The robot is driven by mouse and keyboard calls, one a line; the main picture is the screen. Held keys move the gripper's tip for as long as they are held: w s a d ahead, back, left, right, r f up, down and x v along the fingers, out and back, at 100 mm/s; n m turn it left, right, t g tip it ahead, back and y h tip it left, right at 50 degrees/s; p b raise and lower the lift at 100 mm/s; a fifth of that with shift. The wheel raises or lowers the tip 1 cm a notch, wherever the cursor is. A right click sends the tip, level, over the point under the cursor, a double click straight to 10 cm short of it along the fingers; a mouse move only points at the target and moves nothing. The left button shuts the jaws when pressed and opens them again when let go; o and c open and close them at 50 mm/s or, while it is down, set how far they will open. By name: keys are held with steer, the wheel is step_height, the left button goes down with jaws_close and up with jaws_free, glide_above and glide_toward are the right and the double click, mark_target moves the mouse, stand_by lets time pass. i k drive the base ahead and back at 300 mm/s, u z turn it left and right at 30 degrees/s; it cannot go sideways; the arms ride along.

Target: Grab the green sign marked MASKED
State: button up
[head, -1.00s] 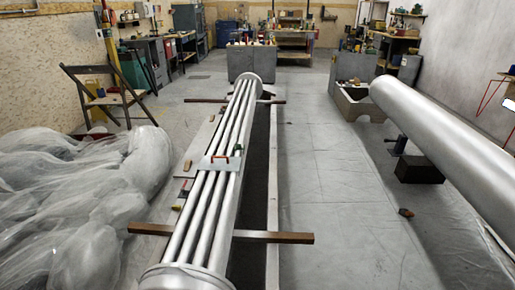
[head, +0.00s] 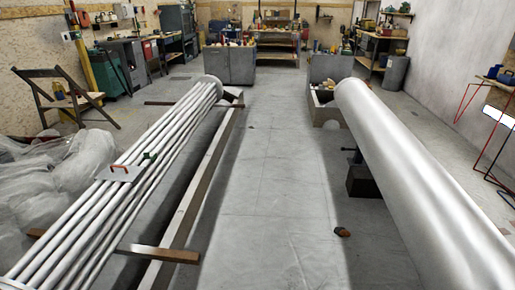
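I cannot make out a green sign marked MASKED in the head view. A small green item (head: 148,158) lies on the bundle of silver pipes at the left, beside a flat metal plate with a red handle (head: 119,173). It is too small to tell what it is. My gripper is not in view.
The long pipe bundle (head: 75,227) rests on wooden beams at the left. A large silver cylinder (head: 410,165) stretches along the right. A clear floor aisle (head: 265,190) runs between them toward grey cabinets (head: 229,66). A small dark object (head: 342,232) lies on the floor.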

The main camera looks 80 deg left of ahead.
mark_target(153, 157)
steer(key=i, duration=0.4)
steer(key=u, duration=2.6)
steer(key=i, duration=3.5)
steer(key=u, duration=2.5)
